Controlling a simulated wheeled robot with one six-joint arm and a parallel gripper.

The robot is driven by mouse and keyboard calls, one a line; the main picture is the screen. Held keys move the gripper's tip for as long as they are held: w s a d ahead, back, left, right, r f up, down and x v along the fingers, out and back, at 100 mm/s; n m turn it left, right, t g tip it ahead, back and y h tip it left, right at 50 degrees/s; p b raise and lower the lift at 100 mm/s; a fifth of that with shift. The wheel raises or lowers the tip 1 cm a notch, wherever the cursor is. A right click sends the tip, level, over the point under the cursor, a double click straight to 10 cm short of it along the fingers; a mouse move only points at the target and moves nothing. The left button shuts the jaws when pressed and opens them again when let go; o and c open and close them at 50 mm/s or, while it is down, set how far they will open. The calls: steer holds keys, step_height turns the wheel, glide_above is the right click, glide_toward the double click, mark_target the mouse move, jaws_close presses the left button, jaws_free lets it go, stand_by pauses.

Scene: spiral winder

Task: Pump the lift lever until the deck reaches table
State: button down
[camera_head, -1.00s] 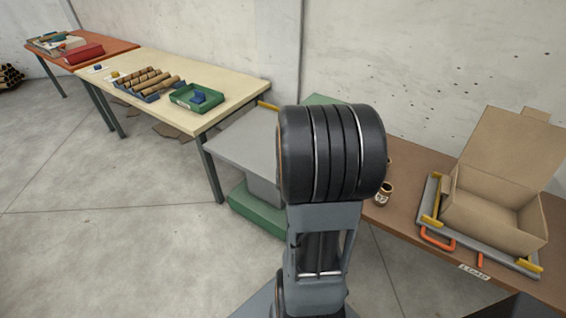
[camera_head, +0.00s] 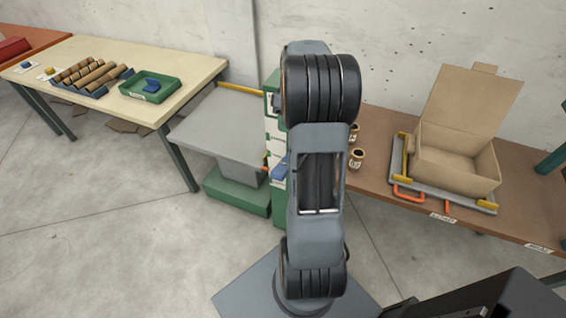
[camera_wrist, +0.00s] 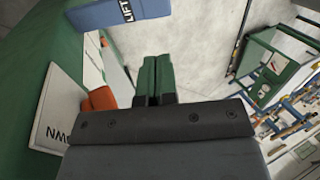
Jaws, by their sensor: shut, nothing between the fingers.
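The lift's grey deck (camera_head: 222,122) sits above a green base (camera_head: 237,191), beside the right end of the cream table (camera_head: 130,58). I cannot tell its exact height against the tabletop. A blue sign reading LIFT (camera_wrist: 122,12) is at the top of the wrist view. An orange piece (camera_wrist: 102,97), perhaps part of the lever, shows left of my gripper (camera_wrist: 155,62). My gripper's green fingers are shut and empty. I cannot tell whether they touch the orange piece. In the head view my arm hides the gripper, and the lever is not clearly seen.
A green cabinet (camera_head: 272,100) stands right of the deck, partly behind my arm. The brown table (camera_head: 375,170) carries small jars and an open cardboard box (camera_head: 455,165) in a grey fixture. A green tray (camera_head: 150,88) and tubes lie on the cream table. Floor at left front is clear.

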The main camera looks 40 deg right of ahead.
mark_target(278, 171)
steer(key=p+x, duration=0.1)
steer(key=x, duration=1.3)
